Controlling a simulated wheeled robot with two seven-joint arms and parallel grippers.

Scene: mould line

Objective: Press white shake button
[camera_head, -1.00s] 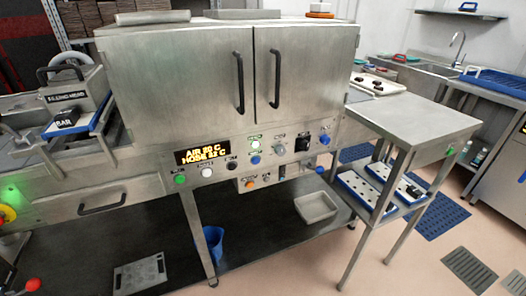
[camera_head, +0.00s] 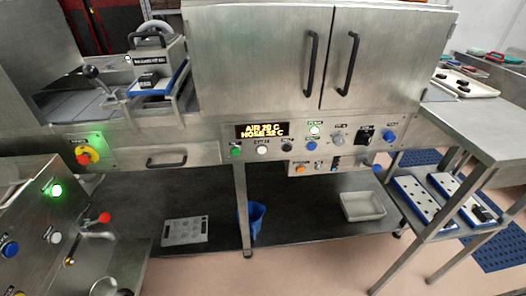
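A white button (camera_head: 262,150) sits on the front panel below the steel cabinet, just right of a green button (camera_head: 236,152) and under the lit display. Its small label is too blurred to read for certain. A second white button (camera_head: 55,237) is on the tilted panel at lower left, near a blue button (camera_head: 10,250) and a glowing green lamp (camera_head: 57,190). I cannot tell from the labels which white button is the shake one. Neither of my grippers is in view.
The steel cabinet (camera_head: 260,60) has two black handles. A red-and-yellow stop knob (camera_head: 88,156) and a red-knobbed lever (camera_head: 105,217) are at left. A steel side table (camera_head: 470,125) stands at right. The floor (camera_head: 300,270) in front is clear.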

